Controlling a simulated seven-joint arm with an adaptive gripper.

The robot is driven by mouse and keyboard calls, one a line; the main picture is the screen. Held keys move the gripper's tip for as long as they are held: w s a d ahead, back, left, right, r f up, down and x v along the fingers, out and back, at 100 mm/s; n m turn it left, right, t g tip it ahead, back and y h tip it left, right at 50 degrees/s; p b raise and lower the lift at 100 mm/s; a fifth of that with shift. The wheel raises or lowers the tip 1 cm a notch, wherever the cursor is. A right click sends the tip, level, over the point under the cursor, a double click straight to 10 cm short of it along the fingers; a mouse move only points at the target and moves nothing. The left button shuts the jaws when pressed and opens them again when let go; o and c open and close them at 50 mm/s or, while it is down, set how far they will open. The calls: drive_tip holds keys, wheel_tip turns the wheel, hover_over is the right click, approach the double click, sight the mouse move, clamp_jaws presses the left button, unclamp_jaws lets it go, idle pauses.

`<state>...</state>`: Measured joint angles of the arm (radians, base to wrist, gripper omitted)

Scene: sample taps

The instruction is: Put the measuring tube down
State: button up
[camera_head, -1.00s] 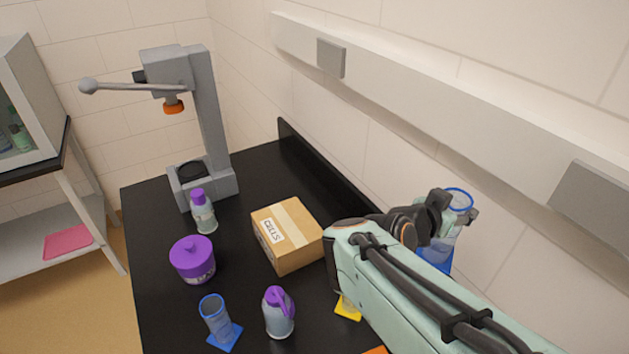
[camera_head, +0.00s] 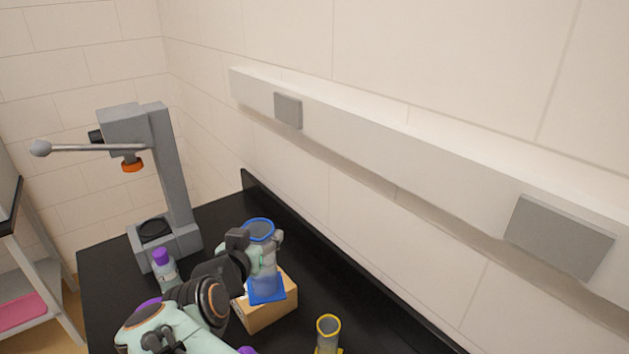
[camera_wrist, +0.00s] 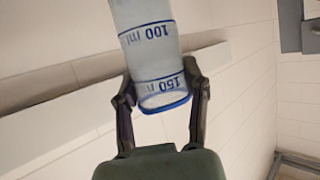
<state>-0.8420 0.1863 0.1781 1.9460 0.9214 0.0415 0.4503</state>
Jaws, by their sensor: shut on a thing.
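The measuring tube (camera_head: 264,258) is clear with a blue rim and a blue square foot. My gripper (camera_head: 259,250) is shut on it near its upper part and holds it roughly upright. In the head view the tube shows in front of the cardboard box (camera_head: 266,316), its blue foot overlapping the box; I cannot tell whether the foot touches the box. In the wrist view the tube (camera_wrist: 150,50) sits between both fingers (camera_wrist: 164,92), close to its blue rim, with 100 ml and 150 ml marks showing. My arm hides part of the bench.
The black bench (camera_head: 300,245) has a raised back edge along the wall. A grey press-like stand (camera_head: 172,170) is at the far left, with a purple-capped bottle (camera_head: 165,268) before it. A yellow-rimmed tube (camera_head: 328,335) stands at the front. Bench right of the box is clear.

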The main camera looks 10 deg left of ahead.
wheel_tip(320, 180, down, 4)
drive_tip(key=shift+f, duration=0.15)
drive_tip(key=shift+w+f, duration=0.15)
drive_tip(key=shift+f, duration=0.2)
drive_tip(key=w+a+f, duration=0.7)
drive_tip(key=w+f, duration=0.4)
drive_tip(key=f, duration=0.2)
drive_tip(key=shift+w, duration=0.35)
drive_tip(key=shift+a, duration=0.1)
drive_tip(key=o, duration=1.1)
drive_tip(key=shift+f, duration=0.15)
